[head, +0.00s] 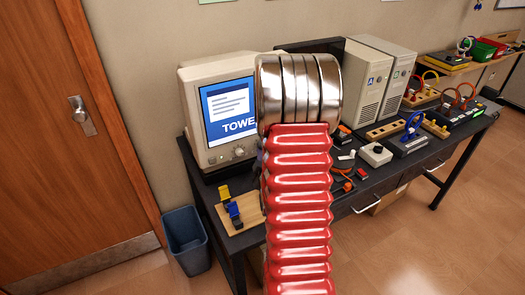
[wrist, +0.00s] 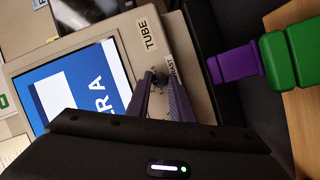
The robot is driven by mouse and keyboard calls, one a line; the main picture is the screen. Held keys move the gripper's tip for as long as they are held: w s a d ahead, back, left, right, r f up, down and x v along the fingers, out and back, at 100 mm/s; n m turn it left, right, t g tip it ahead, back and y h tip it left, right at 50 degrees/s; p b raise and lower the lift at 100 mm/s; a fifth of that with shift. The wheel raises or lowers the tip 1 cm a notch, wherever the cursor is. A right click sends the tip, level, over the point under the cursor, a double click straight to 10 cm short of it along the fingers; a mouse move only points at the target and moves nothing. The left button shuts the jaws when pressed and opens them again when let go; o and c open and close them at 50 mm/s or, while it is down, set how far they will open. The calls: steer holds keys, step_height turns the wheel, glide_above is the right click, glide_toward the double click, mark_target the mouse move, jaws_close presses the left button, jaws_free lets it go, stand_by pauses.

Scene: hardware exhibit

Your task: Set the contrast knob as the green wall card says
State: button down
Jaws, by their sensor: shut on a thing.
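The contrast knob (wrist: 159,79) is a small dark knob on the front of a beige monitor (wrist: 143,12). My gripper (wrist: 160,82) is shut on it, with one purplish finger on each side. The knob's pointer and setting cannot be read. A label beside it shows only "RAST", and another reads "TUBE". The monitor (head: 187,110) also shows in the head view, its screen (head: 230,105) blue with a white box and part of a word.
A dark bench (head: 400,165) carries the monitor, beige computer towers (head: 367,80), a grey box with a knob (head: 375,154) and several boards. A wooden board (head: 252,207) lies before the monitor. A blue bin (head: 187,240) stands on the floor. In the wrist view, a purple-and-green part (wrist: 290,60) is nearby.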

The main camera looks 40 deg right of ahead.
steer(key=shift+w+a, duration=0.15)
steer(key=shift+a, duration=0.05)
steer(key=c, duration=1.9)
jaws_free()
steer(key=o, duration=0.3)
steer(key=shift+d, duration=0.1)
steer(key=shift+o, duration=0.2)
